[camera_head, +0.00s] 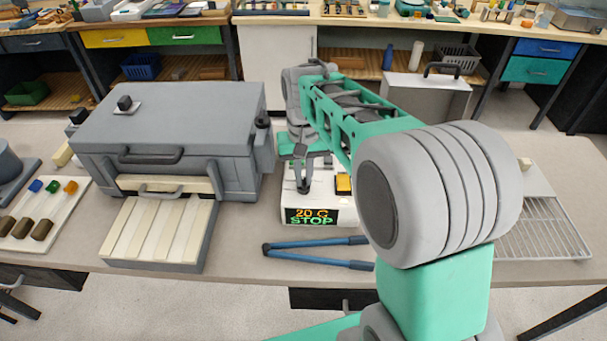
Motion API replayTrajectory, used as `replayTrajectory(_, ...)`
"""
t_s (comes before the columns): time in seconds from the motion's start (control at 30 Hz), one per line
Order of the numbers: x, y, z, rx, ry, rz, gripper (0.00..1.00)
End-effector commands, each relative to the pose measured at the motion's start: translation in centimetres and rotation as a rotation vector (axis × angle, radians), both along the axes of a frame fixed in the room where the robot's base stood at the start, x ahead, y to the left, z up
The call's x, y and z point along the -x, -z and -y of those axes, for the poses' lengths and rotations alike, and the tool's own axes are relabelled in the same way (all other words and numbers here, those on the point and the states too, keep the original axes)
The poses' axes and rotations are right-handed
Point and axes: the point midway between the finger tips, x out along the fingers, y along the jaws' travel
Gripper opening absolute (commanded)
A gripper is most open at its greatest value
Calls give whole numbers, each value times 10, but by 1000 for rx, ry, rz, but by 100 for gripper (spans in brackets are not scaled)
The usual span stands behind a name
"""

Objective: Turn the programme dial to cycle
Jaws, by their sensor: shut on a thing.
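The white control box (287,205) stands on the bench in the middle of the head view. Its display (308,216) reads "20 C" and "STOP". A small black programme dial (303,187) is on its top left, and a yellow square button (343,184) is to the right. My gripper (303,172) points down over the box and is shut on the dial. The gripper and arm hide part of the dial and the back of the box, so the dial's pointer and markings cannot be read.
A large grey lidded kiln (170,125) stands left of the box, with a slatted tray (160,232) in front. Blue long-handled tongs (315,243) lie in front of the box. A wire rack (540,232) is at right. A board with coloured pieces (40,215) is far left.

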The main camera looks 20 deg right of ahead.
Motion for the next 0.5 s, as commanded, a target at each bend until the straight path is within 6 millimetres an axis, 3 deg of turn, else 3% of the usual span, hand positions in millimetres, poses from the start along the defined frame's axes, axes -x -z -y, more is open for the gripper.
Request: replayTrajectory(0.5, -1, -1, 0, -1, 486, 2, 0)
